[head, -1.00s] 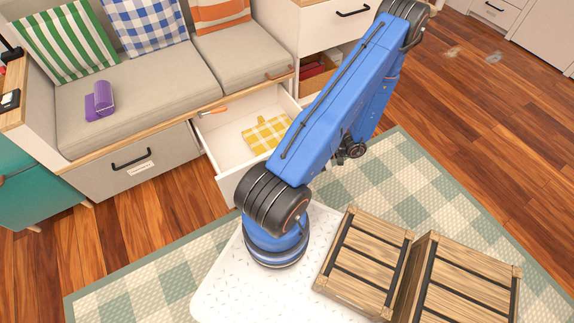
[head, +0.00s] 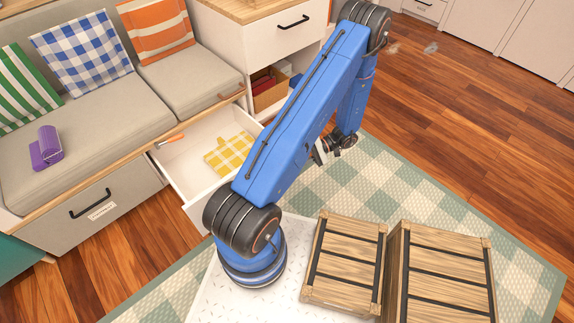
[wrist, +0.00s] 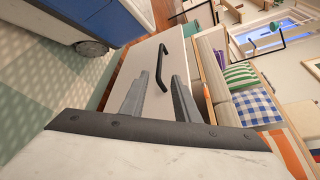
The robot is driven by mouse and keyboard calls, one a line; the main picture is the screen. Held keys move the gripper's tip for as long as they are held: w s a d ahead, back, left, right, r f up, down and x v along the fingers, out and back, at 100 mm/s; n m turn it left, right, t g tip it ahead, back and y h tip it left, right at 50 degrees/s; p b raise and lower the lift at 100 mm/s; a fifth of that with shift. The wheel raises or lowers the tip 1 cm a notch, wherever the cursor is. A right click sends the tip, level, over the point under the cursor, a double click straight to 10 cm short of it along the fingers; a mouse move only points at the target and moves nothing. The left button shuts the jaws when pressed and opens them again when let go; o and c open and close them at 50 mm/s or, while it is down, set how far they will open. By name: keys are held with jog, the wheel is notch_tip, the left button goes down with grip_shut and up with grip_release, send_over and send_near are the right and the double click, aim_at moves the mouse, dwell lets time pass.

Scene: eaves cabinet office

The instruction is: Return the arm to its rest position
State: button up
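My blue arm is folded, with its elbow high and its forearm hanging down. My gripper (head: 322,152) is partly hidden behind the arm in the head view. In the wrist view its two grey fingers (wrist: 161,76) stand apart with nothing held between them.
Two wooden crates (head: 345,262) (head: 443,275) stand on my white deck, right of the arm base. The cushioned bench (head: 105,125) with a purple roll (head: 47,148) is at left. A cabinet (head: 280,45) stands behind the arm.

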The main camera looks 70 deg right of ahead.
dwell(0.5)
jog(key=w+a+r+n+g, duration=0.1)
jog(key=w+r+n+g, duration=0.15)
jog(key=w+r, duration=0.45)
jog(key=w+a+r+n+g+h, duration=0.1)
jog(key=w+a+r+n+g, duration=0.1)
jog(key=w+r+g, duration=0.35)
jog(key=w+a+r+n+g, duration=0.1)
jog(key=w+r+n+g, duration=0.1)
jog(key=w+r, duration=0.6)
jog(key=w+a+r+n+g+h, duration=0.35)
jog(key=w+a+r, duration=0.45)
jog(key=a+r, duration=0.4)
jog(key=s+a+r+n+t+h, duration=0.2)
jog(key=a+r, duration=0.4)
jog(key=a, duration=0.5)
jog(key=s+a+r+n+t+h, duration=0.3)
jog(key=a+r, duration=0.3)
jog(key=a, duration=0.6)
jog(key=shift+s+a+r+n+t, duration=0.15)
jog(key=shift+r+n+t, duration=0.25)
jog(key=shift+n+t, duration=0.3)
